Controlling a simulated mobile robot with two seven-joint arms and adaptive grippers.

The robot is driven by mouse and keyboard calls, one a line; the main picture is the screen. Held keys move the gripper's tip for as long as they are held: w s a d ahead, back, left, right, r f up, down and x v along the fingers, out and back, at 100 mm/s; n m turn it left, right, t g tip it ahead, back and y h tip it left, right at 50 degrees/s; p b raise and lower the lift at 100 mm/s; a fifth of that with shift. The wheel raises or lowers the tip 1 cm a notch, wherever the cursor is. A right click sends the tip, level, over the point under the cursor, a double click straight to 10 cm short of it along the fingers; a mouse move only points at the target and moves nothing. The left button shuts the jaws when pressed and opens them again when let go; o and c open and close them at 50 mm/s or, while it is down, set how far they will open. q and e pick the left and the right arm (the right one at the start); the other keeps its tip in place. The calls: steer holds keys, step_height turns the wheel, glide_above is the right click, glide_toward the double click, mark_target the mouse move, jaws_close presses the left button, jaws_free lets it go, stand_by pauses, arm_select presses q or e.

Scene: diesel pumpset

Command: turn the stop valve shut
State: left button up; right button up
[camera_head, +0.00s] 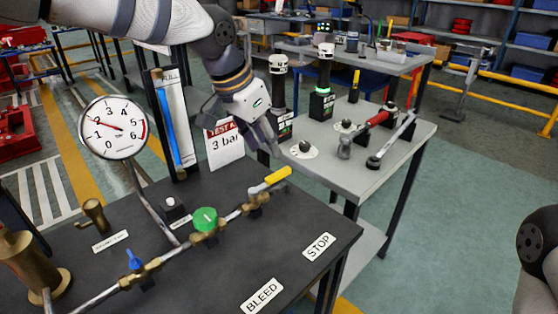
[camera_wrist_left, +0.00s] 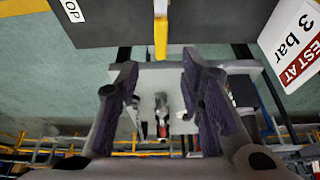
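A yellow lever handle (camera_head: 276,179) sits on the brass valve (camera_head: 257,201) at the right end of the pipe on the dark bench, pointing up and right. A white STOP label (camera_head: 319,246) lies on the bench top nearby. My left gripper (camera_head: 268,146) is above and behind the lever, apart from it. In the left wrist view its two dark fingers (camera_wrist_left: 158,68) are spread with nothing gripped, and the yellow handle (camera_wrist_left: 160,38) shows just beyond the gap at the top. My right gripper is out of view.
On the same pipe are a green knob (camera_head: 205,219) and a blue handle (camera_head: 134,260). A pressure gauge (camera_head: 113,128), a blue column gauge (camera_head: 174,123) and a "3 bar" sign (camera_head: 223,146) stand behind. A grey table (camera_head: 352,185) with tools is beyond.

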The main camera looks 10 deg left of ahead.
mark_target(279, 172)
arm_select(q)
steer(key=x, duration=0.8)
steer(key=shift+w+f+b, duration=0.1)
steer(key=shift+f+b, duration=0.25)
steer(key=shift+b, duration=0.05)
jaws_close()
